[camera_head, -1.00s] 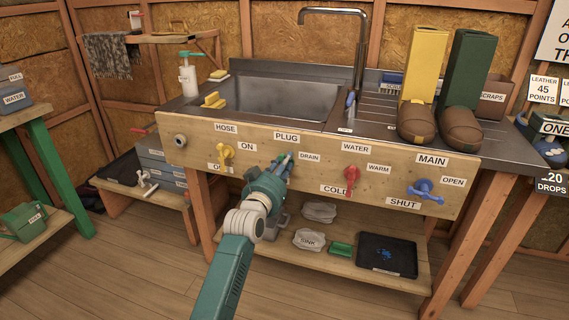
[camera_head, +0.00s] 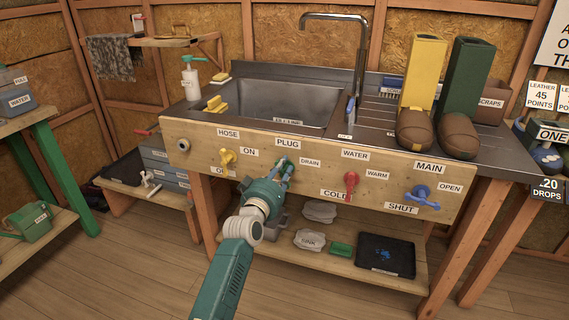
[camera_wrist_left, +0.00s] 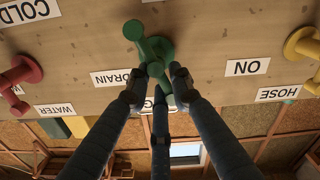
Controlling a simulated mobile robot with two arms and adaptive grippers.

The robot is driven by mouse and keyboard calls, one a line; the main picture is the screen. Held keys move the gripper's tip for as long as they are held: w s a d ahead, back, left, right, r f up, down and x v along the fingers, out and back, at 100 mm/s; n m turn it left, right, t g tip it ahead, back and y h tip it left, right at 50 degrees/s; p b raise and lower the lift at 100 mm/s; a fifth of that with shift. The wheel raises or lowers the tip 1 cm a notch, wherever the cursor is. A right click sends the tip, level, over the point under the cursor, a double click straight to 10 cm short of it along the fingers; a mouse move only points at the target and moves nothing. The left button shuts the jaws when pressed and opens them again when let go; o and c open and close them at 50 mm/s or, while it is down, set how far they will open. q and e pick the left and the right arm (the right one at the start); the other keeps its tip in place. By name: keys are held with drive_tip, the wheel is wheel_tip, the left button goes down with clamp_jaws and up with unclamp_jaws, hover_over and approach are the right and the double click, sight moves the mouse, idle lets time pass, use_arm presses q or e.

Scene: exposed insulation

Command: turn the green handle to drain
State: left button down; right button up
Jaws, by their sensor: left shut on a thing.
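The green handle (camera_head: 283,160) is on the wooden front panel, below the PLUG label (camera_head: 287,143) and left of the DRAIN label (camera_head: 309,162). In the left wrist view the green handle (camera_wrist_left: 151,48) has a round base on the panel and a bar reaching toward my fingers. My left gripper (camera_head: 280,172) is shut on this bar; in the wrist view its fingertips (camera_wrist_left: 158,78) are close around the bar's end. The fingers and arm hide part of the handle and the label below it. My right gripper is in neither view.
A yellow handle (camera_head: 227,157) is to the left on the panel, with a red handle (camera_head: 351,182) and a blue handle (camera_head: 422,196) to the right. The sink (camera_head: 285,103) is above. A black tray (camera_head: 386,256) lies on the lower shelf.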

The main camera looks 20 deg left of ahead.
use_arm(q)
drive_tip(key=n, duration=0.2)
drive_tip(key=a+n+p, duration=0.1)
drive_tip(key=shift+a+r+n, duration=0.15)
drive_tip(key=shift+a+n, duration=0.15)
drive_tip(key=shift+n, duration=0.1)
drive_tip(key=shift+a+f+n, duration=0.15)
drive_tip(key=shift+f+n, duration=0.05)
drive_tip(key=shift+n, duration=0.7)
drive_tip(key=shift+a+f+n, duration=0.1)
drive_tip(key=shift+f+n, duration=0.1)
drive_tip(key=shift+n, duration=0.65)
drive_tip(key=shift+a+f+n, duration=0.1)
drive_tip(key=shift+f+n, duration=0.1)
drive_tip(key=shift+n, duration=0.7)
drive_tip(key=shift+a+f+n, duration=0.1)
drive_tip(key=shift+f+n, duration=0.1)
drive_tip(key=shift+n, duration=0.65)
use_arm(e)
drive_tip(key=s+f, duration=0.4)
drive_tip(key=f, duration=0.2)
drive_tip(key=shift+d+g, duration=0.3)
use_arm(q)
drive_tip(key=shift+f, duration=0.15)
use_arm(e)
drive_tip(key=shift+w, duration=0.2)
